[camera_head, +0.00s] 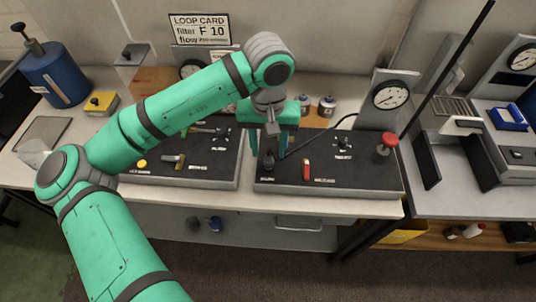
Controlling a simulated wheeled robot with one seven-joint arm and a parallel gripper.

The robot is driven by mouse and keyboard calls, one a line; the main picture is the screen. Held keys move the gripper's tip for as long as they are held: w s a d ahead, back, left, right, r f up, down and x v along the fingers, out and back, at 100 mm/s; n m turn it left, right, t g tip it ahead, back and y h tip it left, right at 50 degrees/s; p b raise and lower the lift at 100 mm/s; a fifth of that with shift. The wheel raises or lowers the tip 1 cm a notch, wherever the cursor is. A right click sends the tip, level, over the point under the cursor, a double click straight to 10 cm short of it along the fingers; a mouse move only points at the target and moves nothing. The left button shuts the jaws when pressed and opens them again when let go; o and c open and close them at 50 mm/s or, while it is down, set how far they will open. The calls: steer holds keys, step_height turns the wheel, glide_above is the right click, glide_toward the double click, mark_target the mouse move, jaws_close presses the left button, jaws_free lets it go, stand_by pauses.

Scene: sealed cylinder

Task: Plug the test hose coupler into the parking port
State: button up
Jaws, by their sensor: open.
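My gripper (268,148) points down over the left end of the right dark panel (305,177). Its teal fingers are apart, one on each side of a dark upright piece (268,162), which looks like the hose coupler. A thin black hose (315,139) runs from beside it up to the right. Whether the coupler is seated in a port or touches the fingers cannot be told, because the gripper covers its top. A small label lies on the panel just below it, too small to read, so I cannot tell which port is the parking port.
The right panel also bears a red lever (306,169), a small fitting (342,143) and a red knob (390,140). A round gauge (390,95) stands behind. The left panel (205,170) has a yellow button and valves. Two small canisters (326,105) stand behind my gripper.

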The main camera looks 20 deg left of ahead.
step_height(320, 180, up, 4)
steer(key=shift+r, duration=0.1)
steer(key=shift+s+d+r, duration=0.1)
steer(key=shift+r, duration=0.5)
